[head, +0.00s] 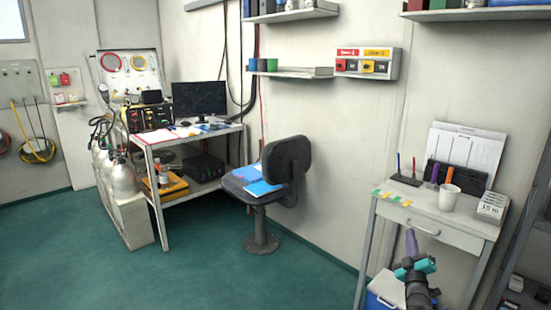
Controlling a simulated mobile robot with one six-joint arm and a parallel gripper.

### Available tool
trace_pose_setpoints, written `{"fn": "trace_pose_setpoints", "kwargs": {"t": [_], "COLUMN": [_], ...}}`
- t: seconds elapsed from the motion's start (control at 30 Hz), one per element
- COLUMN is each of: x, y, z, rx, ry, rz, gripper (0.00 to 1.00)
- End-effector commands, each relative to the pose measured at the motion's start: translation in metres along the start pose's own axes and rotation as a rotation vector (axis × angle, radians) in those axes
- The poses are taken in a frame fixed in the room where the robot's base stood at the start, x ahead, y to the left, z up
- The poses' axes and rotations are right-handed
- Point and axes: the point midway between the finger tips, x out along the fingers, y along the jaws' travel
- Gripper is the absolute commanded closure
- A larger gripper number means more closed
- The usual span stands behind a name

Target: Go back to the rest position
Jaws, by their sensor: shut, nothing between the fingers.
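My gripper (411,242) shows at the lower right, in front of the small grey side table (447,228). Its purple tip points up and away from me, with a teal part and my black wrist below it. Its fingers look closed together, with nothing held between them. It overlaps the table's front in the picture; I cannot tell how far apart they are. The rest of my arm is mostly out of view below.
The side table holds a white mug (449,197), pens, coloured tabs and a small calendar. A blue and white box (384,288) is below. A dark chair (287,165) with blue papers stands by the desk. Gas cylinders (122,180) stand left. Green floor is free at centre-left.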

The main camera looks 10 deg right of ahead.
Motion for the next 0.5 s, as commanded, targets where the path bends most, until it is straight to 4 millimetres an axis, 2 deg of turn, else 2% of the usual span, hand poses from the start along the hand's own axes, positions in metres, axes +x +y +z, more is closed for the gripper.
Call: {"fn": "trace_pose_setpoints", "kwargs": {"t": [0.03, 0.27, 0.5], "x": [-0.005, -0.039, -0.099], "y": [-0.025, -0.132, -0.234], "z": [-0.010, -0.032, -0.046], "rx": [0.022, 0.107, 0.178], "ry": [-0.012, -0.103, -0.236], "rz": [-0.043, -0.235, -0.452], "gripper": [1.00, 1.00, 1.00]}}
